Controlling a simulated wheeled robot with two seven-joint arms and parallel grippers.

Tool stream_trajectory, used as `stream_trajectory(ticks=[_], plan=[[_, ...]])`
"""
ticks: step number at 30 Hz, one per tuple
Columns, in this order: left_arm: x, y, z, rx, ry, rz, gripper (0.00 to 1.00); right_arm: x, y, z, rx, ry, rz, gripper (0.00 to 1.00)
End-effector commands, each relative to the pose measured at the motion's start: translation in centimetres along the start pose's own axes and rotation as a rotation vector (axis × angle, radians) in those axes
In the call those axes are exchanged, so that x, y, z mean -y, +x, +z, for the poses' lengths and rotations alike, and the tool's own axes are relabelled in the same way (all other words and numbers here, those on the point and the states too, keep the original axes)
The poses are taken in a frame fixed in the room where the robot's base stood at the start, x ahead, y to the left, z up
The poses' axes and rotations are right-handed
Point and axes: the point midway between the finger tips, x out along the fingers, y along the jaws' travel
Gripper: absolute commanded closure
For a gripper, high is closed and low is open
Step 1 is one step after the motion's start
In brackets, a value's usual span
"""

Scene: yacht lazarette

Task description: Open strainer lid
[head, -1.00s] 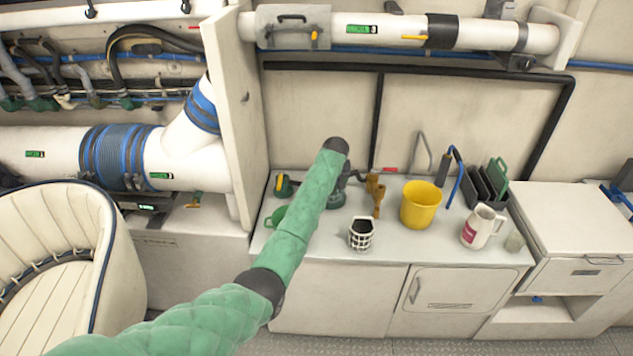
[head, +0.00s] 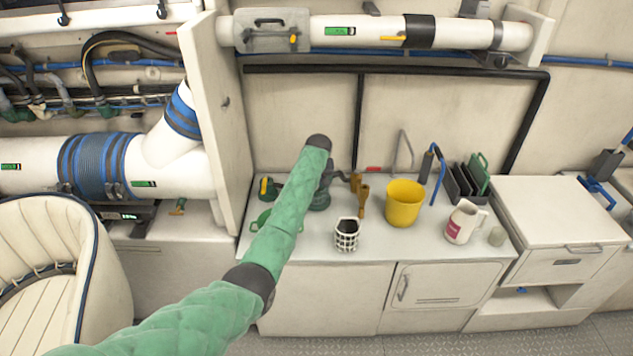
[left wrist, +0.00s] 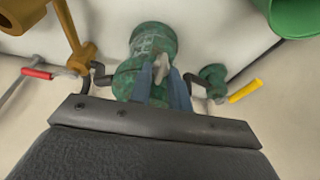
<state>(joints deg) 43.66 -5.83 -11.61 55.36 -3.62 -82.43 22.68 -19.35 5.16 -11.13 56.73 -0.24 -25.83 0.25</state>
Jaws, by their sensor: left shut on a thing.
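The strainer is a worn green cylinder (left wrist: 146,48) seen close up in the left wrist view. In the head view, part of a green body (head: 321,199) shows on the counter beside my green-sleeved left arm. My left gripper (left wrist: 162,72) has its two blue-grey fingers closed around a small pale metal piece (left wrist: 161,64) at the strainer, which looks like a lid knob or wing nut. The fingers hide part of it, and I cannot tell whether the lid has turned. In the head view my arm hides the gripper. My right gripper is not in view.
A red-handled lever (left wrist: 36,73) and a yellow-handled valve (left wrist: 244,91) flank the strainer. The counter holds a bronze fitting (head: 362,198), a white basket (head: 346,240), a yellow bucket (head: 404,207) and a white jug (head: 464,224). A tall panel (head: 208,110) stands left of my arm.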

Motion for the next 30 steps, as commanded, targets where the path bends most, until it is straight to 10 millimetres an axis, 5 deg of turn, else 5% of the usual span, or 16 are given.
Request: stream_trajectory(ticks=[25,26,28,30], plan=[[-0.06,-1.21,-1.08,-0.021,-0.002,0.005,1.00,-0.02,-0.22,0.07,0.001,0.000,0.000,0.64],[-0.06,-1.21,-1.08,-0.021,-0.002,0.005,0.75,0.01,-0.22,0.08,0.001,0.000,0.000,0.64],[-0.05,-1.07,-0.95,-0.019,-0.002,0.004,0.61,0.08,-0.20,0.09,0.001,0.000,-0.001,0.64],[-0.04,-0.91,-0.81,-0.016,-0.001,0.004,0.59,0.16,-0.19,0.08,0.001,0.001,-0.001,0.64]])
